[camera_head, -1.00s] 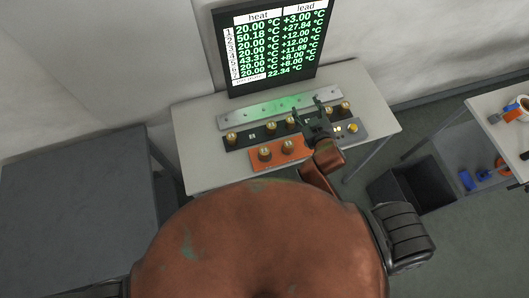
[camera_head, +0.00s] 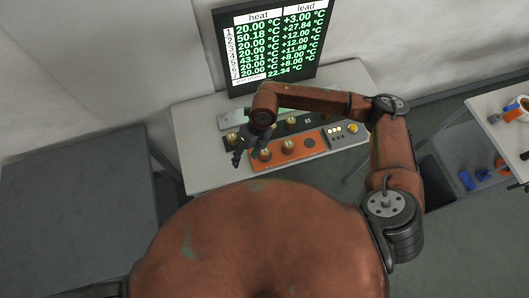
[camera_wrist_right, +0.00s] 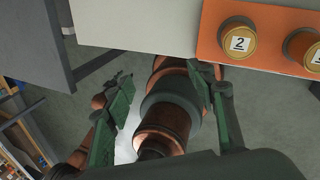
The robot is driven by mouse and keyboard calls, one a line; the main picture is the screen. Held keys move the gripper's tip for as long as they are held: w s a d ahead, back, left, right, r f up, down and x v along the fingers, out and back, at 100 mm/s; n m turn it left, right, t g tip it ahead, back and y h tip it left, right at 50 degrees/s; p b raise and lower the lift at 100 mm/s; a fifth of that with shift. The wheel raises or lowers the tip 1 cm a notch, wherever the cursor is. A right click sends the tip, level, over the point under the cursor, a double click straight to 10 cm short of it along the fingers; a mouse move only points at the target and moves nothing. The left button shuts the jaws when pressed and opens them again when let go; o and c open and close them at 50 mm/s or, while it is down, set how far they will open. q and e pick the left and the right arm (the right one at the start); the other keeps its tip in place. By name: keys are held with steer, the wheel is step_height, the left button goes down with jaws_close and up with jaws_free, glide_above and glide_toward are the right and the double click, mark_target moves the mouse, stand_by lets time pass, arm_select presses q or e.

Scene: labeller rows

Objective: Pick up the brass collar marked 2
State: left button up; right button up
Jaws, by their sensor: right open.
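The brass collar marked 2 (camera_wrist_right: 239,40) stands on the left end of an orange plate (camera_wrist_right: 267,14) in the right wrist view, its number label facing up. In the head view it appears to be the left collar (camera_head: 265,154) on that plate. My right gripper (camera_head: 241,160) is open and empty, just left of this collar and near the table's front edge. In the right wrist view its two fingers (camera_wrist_right: 160,80) are spread below and left of the collar, with no contact. My left gripper is not in view.
A second collar (camera_wrist_right: 302,47) stands close to the right on the orange plate (camera_head: 312,143). Behind is a dark plate with collars, partly hidden by my right arm. A screen (camera_head: 272,45) stands at the back. A bare grey table (camera_head: 75,200) is at left.

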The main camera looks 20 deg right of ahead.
mark_target(265, 150)
steer(key=w+d+h, duration=0.1)
steer(key=d, duration=0.1)
steer(key=w+d+h, duration=0.1)
steer(key=d, duration=0.2)
steer(key=w+d+f+t+h, duration=0.1)
steer(key=w+d, duration=0.1)
steer(key=d, duration=0.1)
steer(key=shift+d+m, duration=0.1)
steer(key=shift+m, duration=0.2)
steer(key=shift+f, duration=0.85)
step_height(265, 150, down, 5)
steer(key=shift+s+r+p, duration=0.1)
steer(key=shift+r+p, duration=0.05)
steer(key=shift+p, duration=0.8)
steer(key=shift+f, duration=0.5)
steer(key=c, duration=1.3)
